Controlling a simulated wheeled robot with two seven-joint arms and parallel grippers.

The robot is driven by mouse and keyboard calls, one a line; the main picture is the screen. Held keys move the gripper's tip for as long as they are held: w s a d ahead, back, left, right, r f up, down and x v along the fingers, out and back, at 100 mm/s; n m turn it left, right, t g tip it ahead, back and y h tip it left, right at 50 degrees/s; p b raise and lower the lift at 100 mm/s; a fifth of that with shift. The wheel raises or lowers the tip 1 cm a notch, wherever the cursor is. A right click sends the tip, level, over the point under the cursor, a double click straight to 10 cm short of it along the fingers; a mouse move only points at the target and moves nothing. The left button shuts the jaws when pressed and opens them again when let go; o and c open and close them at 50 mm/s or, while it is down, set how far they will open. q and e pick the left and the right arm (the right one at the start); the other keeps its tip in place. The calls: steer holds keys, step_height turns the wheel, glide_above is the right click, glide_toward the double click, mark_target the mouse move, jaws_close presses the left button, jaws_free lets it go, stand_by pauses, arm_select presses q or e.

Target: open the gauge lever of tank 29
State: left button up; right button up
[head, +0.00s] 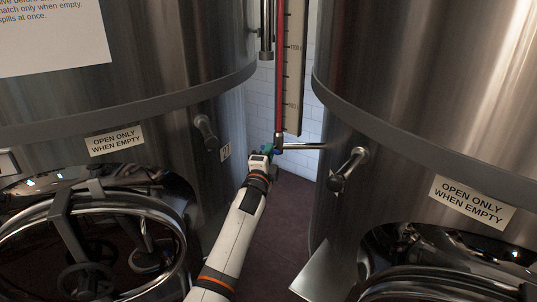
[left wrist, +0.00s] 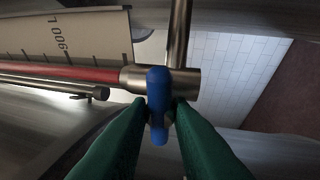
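The blue gauge lever (left wrist: 158,105) sits on a metal valve fitting (left wrist: 186,82) at the foot of a gauge with a red column (head: 281,70). In the left wrist view it lies across the line of the red column. A short pipe (head: 303,146) runs from this fitting to the right-hand tank (head: 430,60). My left gripper (head: 268,152) is at the lever, its green fingers close on either side of it; they look shut on it. In the head view the fingers hide most of the lever. I cannot read a tank number. My right gripper is not in view.
Another spout (head: 349,168) sticks out from the right tank. Round hatches (head: 90,245) are low on both tanks. The gap between the tanks is narrow.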

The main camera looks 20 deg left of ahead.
arm_select(q)
jaws_close()
steer(key=shift+a+r+n+g+h+p, duration=0.1)
steer(key=shift+n+g+h+p, duration=0.35)
steer(key=shift+n+g+p, duration=1.35)
steer(key=shift+d+r+n+g+h+p, duration=0.15)
steer(key=shift+n+g+h+p, duration=0.35)
steer(key=shift+n+p, duration=2.5)
steer(key=shift+a+r+n+g+h+p, duration=0.15)
steer(key=shift+n+g+h+p, duration=0.3)
steer(key=shift+n+g+p, duration=1.3)
steer(key=shift+n+t+p, duration=0.35)
steer(key=shift+n+t, duration=0.3)
steer(key=shift+n, duration=0.3)
